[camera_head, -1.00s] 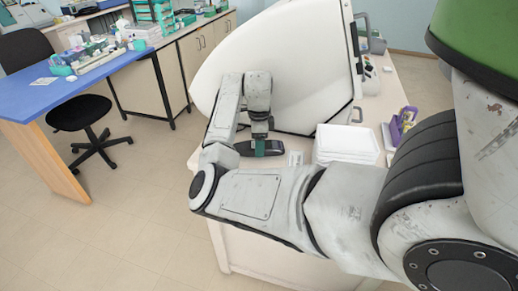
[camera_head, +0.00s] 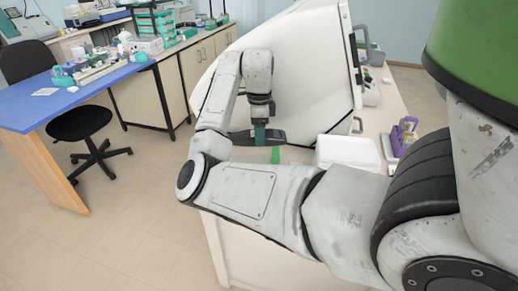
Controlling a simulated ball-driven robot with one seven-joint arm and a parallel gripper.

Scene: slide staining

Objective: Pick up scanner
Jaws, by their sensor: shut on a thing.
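The scanner (camera_head: 241,138) looks like a dark, elongated body lying crosswise at the end of my arm. My gripper (camera_head: 260,134) points down and is shut around its middle, where a teal patch shows. The scanner appears to be held a little above the white table (camera_head: 296,155), in front of the big white machine. My forearm hides the table below it, so the exact gap cannot be told. A small bright green piece (camera_head: 275,155) shows just below the scanner; whether it touches the scanner cannot be told.
A large white slanted machine (camera_head: 305,80) stands close behind my gripper. A white box (camera_head: 348,152) and a purple-and-yellow item (camera_head: 402,135) stand to the right. A blue-topped desk (camera_head: 60,103) and a black chair (camera_head: 80,122) are at the left, with open floor between.

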